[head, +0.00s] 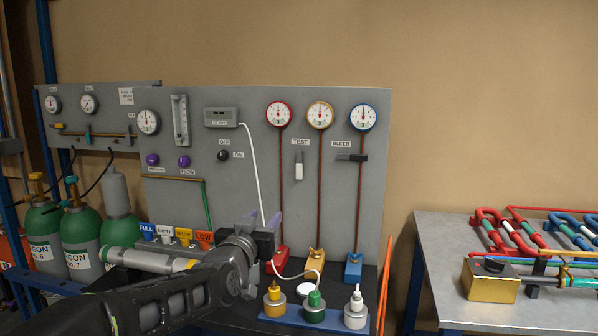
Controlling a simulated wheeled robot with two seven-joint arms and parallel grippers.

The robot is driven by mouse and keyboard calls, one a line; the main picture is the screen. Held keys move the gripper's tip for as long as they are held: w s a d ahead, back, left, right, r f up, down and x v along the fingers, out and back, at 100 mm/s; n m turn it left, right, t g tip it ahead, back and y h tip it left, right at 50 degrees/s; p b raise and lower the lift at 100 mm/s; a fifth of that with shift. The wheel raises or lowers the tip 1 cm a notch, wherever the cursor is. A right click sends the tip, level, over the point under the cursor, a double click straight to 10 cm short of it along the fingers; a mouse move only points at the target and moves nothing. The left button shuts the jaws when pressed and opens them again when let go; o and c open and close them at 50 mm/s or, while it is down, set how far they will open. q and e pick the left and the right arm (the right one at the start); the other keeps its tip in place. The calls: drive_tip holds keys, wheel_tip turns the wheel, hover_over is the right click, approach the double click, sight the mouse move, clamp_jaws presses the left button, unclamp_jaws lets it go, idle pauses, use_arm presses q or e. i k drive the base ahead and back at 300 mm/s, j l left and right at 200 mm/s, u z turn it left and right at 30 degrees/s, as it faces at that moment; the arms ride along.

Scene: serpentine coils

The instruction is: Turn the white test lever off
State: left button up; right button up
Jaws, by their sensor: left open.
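The white test lever (299,171) is on the grey panel (240,160), under a TEST label. Its white handle hangs down from a dark upper part. A dark bleed lever (352,157) lies sideways to its right under a BLEED label. My left gripper (265,221) is open, low in front of the panel, to the left of the white lever and below it. It appears apart from the lever. Its fingers are partly hidden by its own dark body. My right gripper is not in view.
Red, yellow and blue gauges (320,115) top thin vertical pipes on the panel. A white hose (257,170) hangs just above my left gripper. Capped fittings (314,309) stand on a blue tray in front. Argon cylinders (80,240) stand at left, a metal table (440,250) at right.

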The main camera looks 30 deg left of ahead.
sight(298, 166)
drive_tip(key=i+j, duration=0.2)
drive_tip(key=i, duration=0.2)
drive_tip(key=i+j, duration=0.25)
drive_tip(key=i, duration=0.2)
